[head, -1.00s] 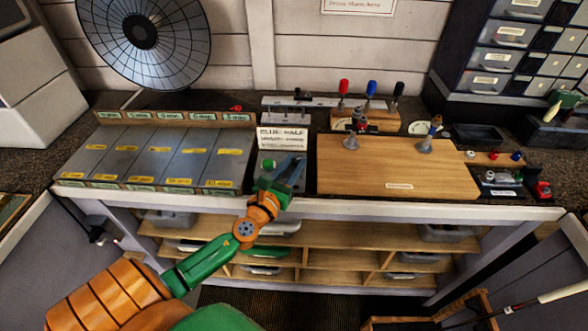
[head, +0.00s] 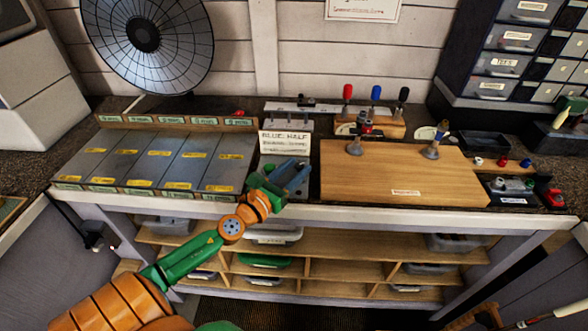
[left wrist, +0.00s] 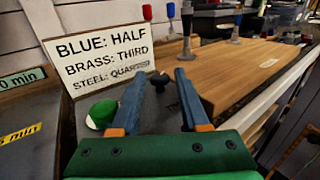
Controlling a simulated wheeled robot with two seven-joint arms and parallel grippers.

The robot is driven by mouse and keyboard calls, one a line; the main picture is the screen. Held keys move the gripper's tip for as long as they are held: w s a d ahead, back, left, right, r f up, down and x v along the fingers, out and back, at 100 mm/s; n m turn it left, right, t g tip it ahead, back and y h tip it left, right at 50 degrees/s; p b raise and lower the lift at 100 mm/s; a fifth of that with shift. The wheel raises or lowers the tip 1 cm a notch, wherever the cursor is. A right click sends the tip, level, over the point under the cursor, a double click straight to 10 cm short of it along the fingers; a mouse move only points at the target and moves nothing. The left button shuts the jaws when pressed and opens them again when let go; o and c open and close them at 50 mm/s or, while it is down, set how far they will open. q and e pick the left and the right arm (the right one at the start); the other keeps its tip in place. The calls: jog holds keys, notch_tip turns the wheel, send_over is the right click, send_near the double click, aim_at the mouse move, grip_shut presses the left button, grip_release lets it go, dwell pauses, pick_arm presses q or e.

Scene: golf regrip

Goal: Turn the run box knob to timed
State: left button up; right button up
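My left gripper (head: 288,174) is over the grey box in front of the white sign (head: 284,142). In the left wrist view its two blue fingers (left wrist: 160,82) are apart. A small dark knob-like part (left wrist: 160,80) shows between the fingertips; I cannot tell whether they touch it. A round green and white part (left wrist: 103,114) sits on the box (left wrist: 150,120), left of the left finger. No marking for timed is readable. The fingers hide much of the box in the head view. My right gripper is not in view.
Grey panels with yellow labels (head: 160,155) lie left of the box. A wooden board (head: 400,172) with clamps is to its right. Red, blue and black-handled tools (head: 375,93) stand behind. The white bench edge (head: 330,213) runs along the front.

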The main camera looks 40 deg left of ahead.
aim_at(281, 184)
pick_arm(q)
jog(key=shift+o, duration=0.4)
jog(key=shift+w, duration=0.15)
jog(key=s, duration=0.2)
jog(key=s+b, duration=0.2)
jog(key=s, duration=0.1)
jog(key=shift+s+f, duration=0.25)
jog(key=shift+s, duration=0.1)
jog(key=shift+s+r, duration=0.15)
jog(key=shift+s, duration=0.55)
jog(key=shift+o, duration=0.3)
